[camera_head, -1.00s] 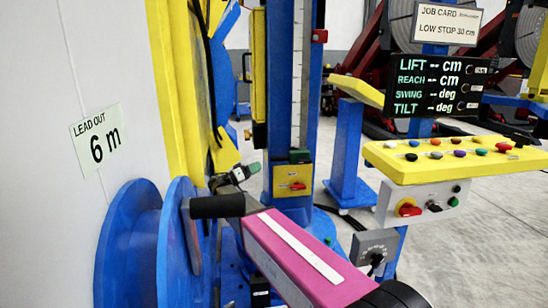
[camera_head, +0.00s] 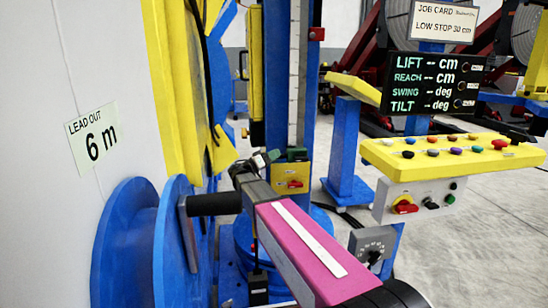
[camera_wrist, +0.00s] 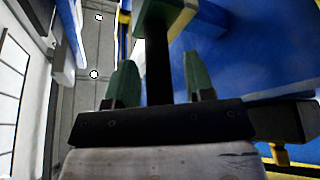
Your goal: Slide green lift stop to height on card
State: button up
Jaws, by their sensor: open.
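The green lift stop (camera_head: 297,154) sits low on the blue column, at the foot of the pale scale strip (camera_head: 295,75). My gripper (camera_head: 266,158) is open just left of the stop in the head view; contact cannot be told there. In the wrist view its two green fingertips (camera_wrist: 161,78) stand apart, with a dark bar (camera_wrist: 159,65) between them running up to a green block (camera_wrist: 168,14), which looks like part of the stop. The fingers are not closed on the bar. The job card (camera_head: 444,22) reads "LOW STOP 30 cm". The scale's marks are too small to read.
A yellow plate with a red knob (camera_head: 292,182) is just below the stop. The display (camera_head: 437,83) shows dashes for lift, reach, swing and tilt. A yellow button panel (camera_head: 450,155) stands right. A white wall and blue discs (camera_head: 128,245) flank my arm on the left.

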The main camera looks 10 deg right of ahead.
grip_shut()
notch_tip(320, 180, up, 30)
dwell(0.4)
jog(key=shift+r, duration=0.1)
grip_release()
jog(key=shift+a, duration=0.1)
jog(key=v, duration=1)
jog(key=shift+a, duration=0.3)
